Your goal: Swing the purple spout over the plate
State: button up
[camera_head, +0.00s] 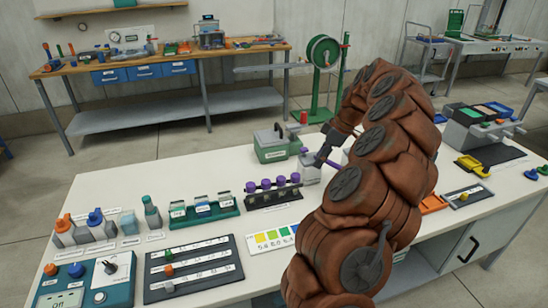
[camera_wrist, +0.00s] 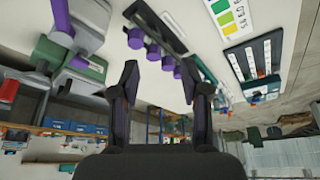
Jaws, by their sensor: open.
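A purple spout (camera_wrist: 61,18) shows at the upper left of the wrist view, on a small grey unit (camera_wrist: 88,25). In the head view the grey unit (camera_head: 310,174) stands near the middle of the bench, with purple on top, partly behind my gripper (camera_head: 326,153). My gripper also shows in the wrist view (camera_wrist: 159,76), its dark fingers apart with nothing between them. The spout lies to the left of the fingers there, apart from them. I cannot make out the plate for certain; my arm hides the bench to the right of the unit.
A rack of purple-capped bottles (camera_head: 272,191) stands left of the grey unit. A green-and-grey box (camera_head: 270,145) is behind it. A colour chart (camera_head: 272,240) lies in front. Bare bench top shows at the back left.

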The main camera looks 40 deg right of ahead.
jog(key=w+a+r, duration=0.1)
jog(key=a+r, duration=0.2)
jog(key=a, duration=0.5)
jog(key=w+a+r+g, duration=0.1)
jog(key=a+r, duration=0.2)
jog(key=a, duration=0.5)
jog(key=shift+a+r+y, duration=0.2)
jog(key=shift+a+y, duration=0.05)
jog(key=shift+y, duration=0.15)
